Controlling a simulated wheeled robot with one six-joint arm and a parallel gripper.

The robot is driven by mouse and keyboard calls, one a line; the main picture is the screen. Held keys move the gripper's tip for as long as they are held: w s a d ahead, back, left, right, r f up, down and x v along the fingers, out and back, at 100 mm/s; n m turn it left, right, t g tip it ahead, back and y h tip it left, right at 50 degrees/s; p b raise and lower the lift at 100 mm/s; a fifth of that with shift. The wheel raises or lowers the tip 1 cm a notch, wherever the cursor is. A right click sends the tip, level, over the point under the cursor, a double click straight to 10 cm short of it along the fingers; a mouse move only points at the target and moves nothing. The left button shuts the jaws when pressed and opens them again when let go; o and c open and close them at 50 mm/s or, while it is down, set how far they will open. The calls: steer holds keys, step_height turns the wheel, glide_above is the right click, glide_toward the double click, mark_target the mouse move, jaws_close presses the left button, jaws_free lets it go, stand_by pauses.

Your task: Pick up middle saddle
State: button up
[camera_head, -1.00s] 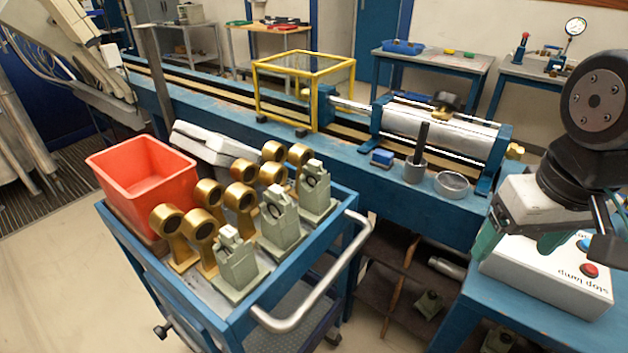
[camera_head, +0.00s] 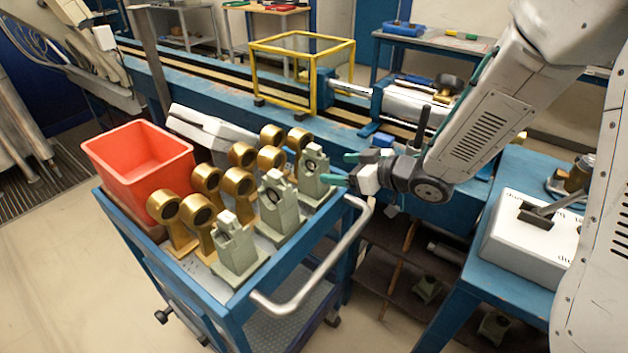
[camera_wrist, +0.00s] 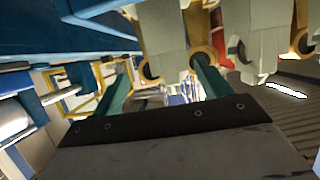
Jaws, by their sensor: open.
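Three grey-green saddles stand upright in a row on the cart. The middle saddle (camera_head: 281,208) is between the near saddle (camera_head: 237,252) and the far saddle (camera_head: 314,176). My gripper (camera_head: 342,169) is open and empty. It points left, just right of the far saddle and above the cart's right side, apart from the middle saddle. In the wrist view, the green fingers (camera_wrist: 160,88) are spread, and two grey-green saddles show upside down near the top; I cannot tell which ones they are.
Several brass-coloured ring holders (camera_head: 206,183) stand close to the saddles' left. A red bin (camera_head: 140,160) sits at the cart's left. The cart's handle (camera_head: 325,262) runs along its right side. The blue bench (camera_head: 225,95) and a white switch box (camera_head: 530,240) are nearby.

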mark_target(323, 170)
steer(key=shift+a+f, duration=0.2)
steer(key=shift+a, duration=0.25)
steer(key=x, duration=0.7)
steer(key=shift+s+a, duration=0.15)
steer(key=shift+a, duration=0.15)
steer(key=c, duration=1.6)
steer(key=shift+r, duration=0.15)
